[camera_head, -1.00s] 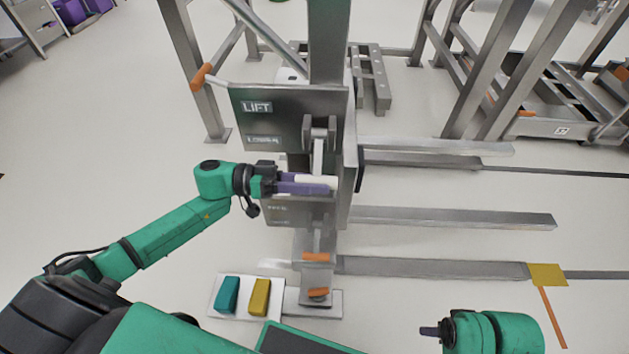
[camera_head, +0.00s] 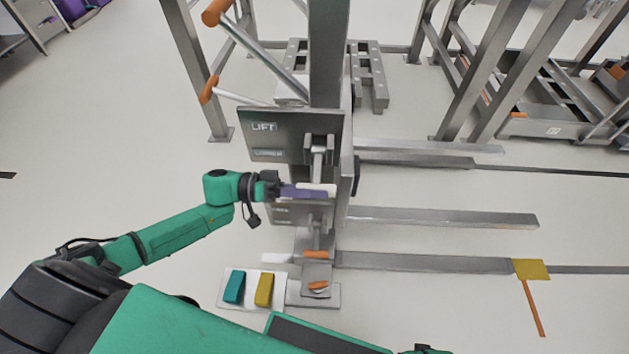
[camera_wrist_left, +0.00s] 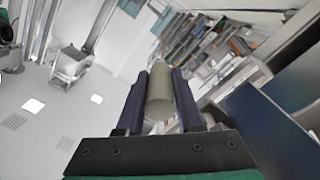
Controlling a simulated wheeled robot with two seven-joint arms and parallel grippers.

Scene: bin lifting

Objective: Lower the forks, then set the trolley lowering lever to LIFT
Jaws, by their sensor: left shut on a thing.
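My left gripper (camera_head: 300,190) is shut on a pale cylindrical grip (camera_head: 319,187), in front of the trolley's mast. In the left wrist view the grip (camera_wrist_left: 160,92) lies between my purple fingers (camera_wrist_left: 159,100). A metal lever arm (camera_head: 318,162) runs down from a bracket on the upper panel (camera_head: 290,137) toward this grip; the join is partly hidden. The panel carries a LIFT label (camera_head: 264,127) above a LOWER label (camera_head: 268,154). Grey forks (camera_head: 445,217) reach right from the mast, above a floor-level leg (camera_head: 430,262). My right gripper is out of view.
Two orange-ended handles (camera_head: 207,90) stick out left of the mast. Steel frames stand behind. Floor at left is clear.

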